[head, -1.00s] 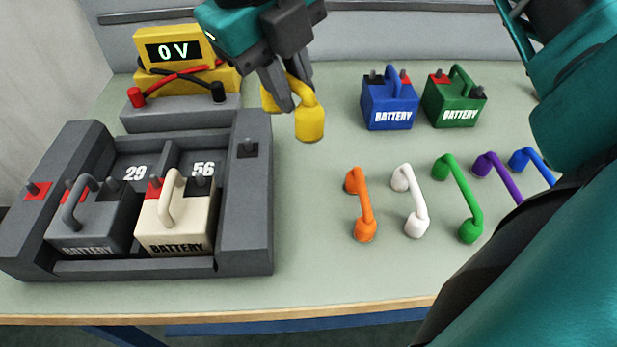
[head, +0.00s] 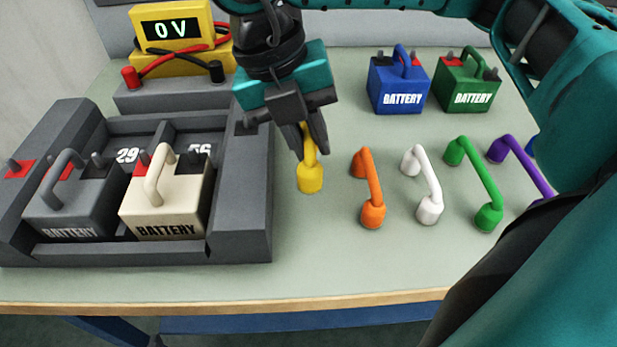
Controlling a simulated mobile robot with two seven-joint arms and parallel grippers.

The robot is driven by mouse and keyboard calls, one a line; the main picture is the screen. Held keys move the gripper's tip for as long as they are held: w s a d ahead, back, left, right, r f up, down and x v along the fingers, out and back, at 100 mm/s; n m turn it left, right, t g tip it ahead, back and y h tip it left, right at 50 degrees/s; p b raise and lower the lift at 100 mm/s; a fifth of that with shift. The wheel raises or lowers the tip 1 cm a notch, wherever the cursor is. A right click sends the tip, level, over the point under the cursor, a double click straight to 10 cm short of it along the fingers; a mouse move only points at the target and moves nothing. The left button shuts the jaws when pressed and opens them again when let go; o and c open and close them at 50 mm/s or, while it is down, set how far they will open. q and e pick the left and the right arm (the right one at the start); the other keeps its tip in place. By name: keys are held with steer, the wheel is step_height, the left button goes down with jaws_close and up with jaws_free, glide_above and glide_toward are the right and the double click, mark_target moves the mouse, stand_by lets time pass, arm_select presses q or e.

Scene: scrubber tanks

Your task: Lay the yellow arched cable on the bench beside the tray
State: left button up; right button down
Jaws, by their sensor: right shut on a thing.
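The yellow arched cable (head: 311,177) is held in my right gripper (head: 312,152), which is shut on it. The cable is between the tray and the orange cable, its near end low over the bench (head: 330,265). I cannot tell whether that end touches the bench. Its far end is hidden behind the fingers. The grey tray (head: 240,225) lies to the left and holds a grey battery (head: 75,205) and a cream battery (head: 165,205). My left gripper is not in view.
Orange (head: 372,190), white (head: 427,190), green (head: 478,185) and purple (head: 520,165) arched cables stand in a row to the right. Blue (head: 398,85) and green (head: 468,85) batteries stand behind. A yellow meter (head: 175,60) reads 0 V at back left. The bench front is clear.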

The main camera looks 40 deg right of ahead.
step_height(320, 180, down, 3)
steer(key=shift+r, duration=0.2)
step_height(320, 180, down, 4)
steer(key=shift+b, duration=0.4)
steer(key=shift+f, duration=0.2)
steer(key=c, duration=1.1)
jaws_free()
steer(key=shift+r, duration=0.1)
steer(key=shift+o, duration=0.2)
